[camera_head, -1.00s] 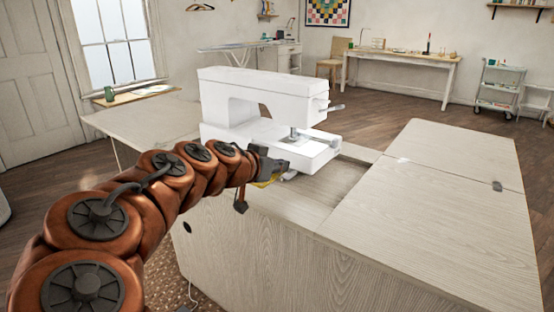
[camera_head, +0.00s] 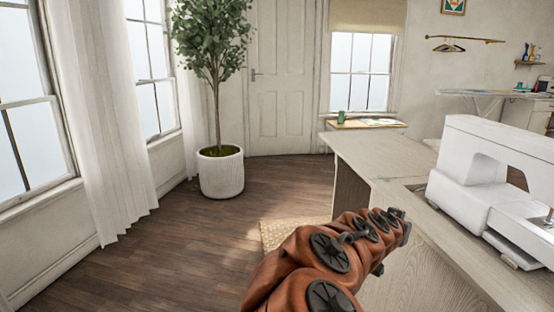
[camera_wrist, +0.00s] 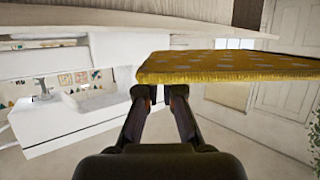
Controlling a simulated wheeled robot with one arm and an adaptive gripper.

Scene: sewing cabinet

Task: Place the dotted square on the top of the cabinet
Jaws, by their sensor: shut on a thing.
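The dotted square (camera_wrist: 232,66) is a yellow, thin padded piece with pale dots and fringed edges, close in front of the wrist camera. My gripper (camera_wrist: 160,92) is shut on its near left corner. In the head view, my gripper (camera_head: 404,228) is at the left front side of the cabinet, close to the top's edge; the square is not visible there. The cabinet (camera_head: 380,163) has a pale wood-grain top and front. Whether the square touches the cabinet cannot be told.
A white sewing machine (camera_head: 485,165) stands on the cabinet at the right. The far left part of the cabinet top is bare. A potted tree (camera_head: 221,172) stands on the open wooden floor (camera_head: 150,240) at left. A rug (camera_head: 285,233) lies beside the cabinet.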

